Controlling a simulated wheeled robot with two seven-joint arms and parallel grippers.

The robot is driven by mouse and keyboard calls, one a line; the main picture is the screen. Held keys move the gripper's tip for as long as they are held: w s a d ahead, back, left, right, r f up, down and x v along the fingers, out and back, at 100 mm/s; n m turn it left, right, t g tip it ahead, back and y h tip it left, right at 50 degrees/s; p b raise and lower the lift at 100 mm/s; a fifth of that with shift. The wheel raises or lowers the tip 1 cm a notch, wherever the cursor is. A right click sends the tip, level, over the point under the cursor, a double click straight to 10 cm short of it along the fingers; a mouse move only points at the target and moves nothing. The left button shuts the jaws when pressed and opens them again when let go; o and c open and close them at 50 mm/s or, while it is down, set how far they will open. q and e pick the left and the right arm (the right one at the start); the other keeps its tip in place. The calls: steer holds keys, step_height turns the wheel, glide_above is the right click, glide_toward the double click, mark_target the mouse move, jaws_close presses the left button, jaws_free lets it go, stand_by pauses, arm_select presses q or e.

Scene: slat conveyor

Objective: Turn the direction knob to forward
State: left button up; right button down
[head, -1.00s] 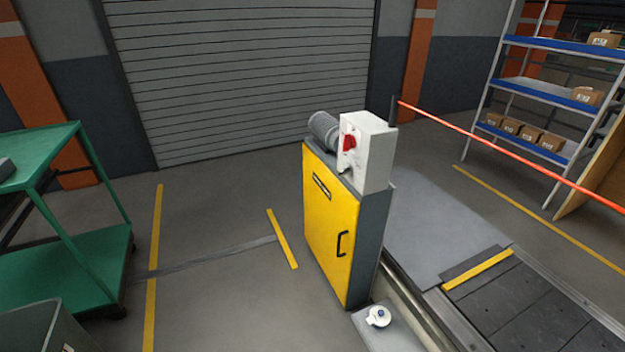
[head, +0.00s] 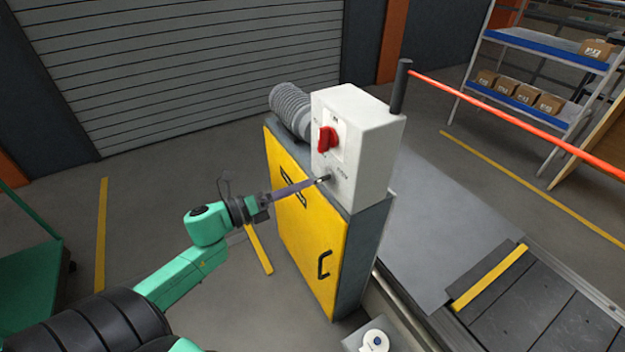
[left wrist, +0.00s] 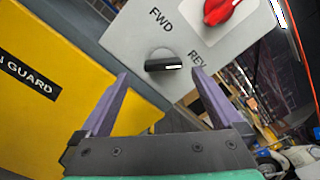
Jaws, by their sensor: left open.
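The black direction knob (left wrist: 163,62) sits on the grey face of the control box (head: 372,140), between the printed labels FWD and REV. Its bar lies nearly level in the left wrist view, with the white-marked end to the right, on the REV side. My left gripper (left wrist: 160,73) is open, its two purple fingers one on each side of the knob in that view. I cannot tell whether they touch it. In the head view the left gripper (head: 314,183) reaches the lower part of the box face, and the knob is mostly hidden there.
A red rotary switch (head: 327,139) sits just above the knob. The box stands on a yellow cabinet (head: 303,245) with a black handle. A red bar (head: 500,120) runs right from a dark post beside the box. The conveyor (head: 540,310) lies at lower right.

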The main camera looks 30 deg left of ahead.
mark_target(317, 181)
arm_select(q)
steer(key=x, duration=0.4)
steer(key=shift+d+r, duration=0.25)
steer(key=shift+d, duration=0.1)
steer(key=shift+w+f, duration=0.15)
steer(key=shift+w, duration=0.3)
steer(key=shift+d, duration=0.1)
steer(key=shift+c, duration=0.3)
steer(key=c, duration=1.2)
steer(key=shift+c, duration=0.2)
arm_select(e)
steer(key=shift+s+d+r, duration=0.15)
steer(key=shift+s+d, duration=0.15)
steer(key=shift+s, duration=0.4)
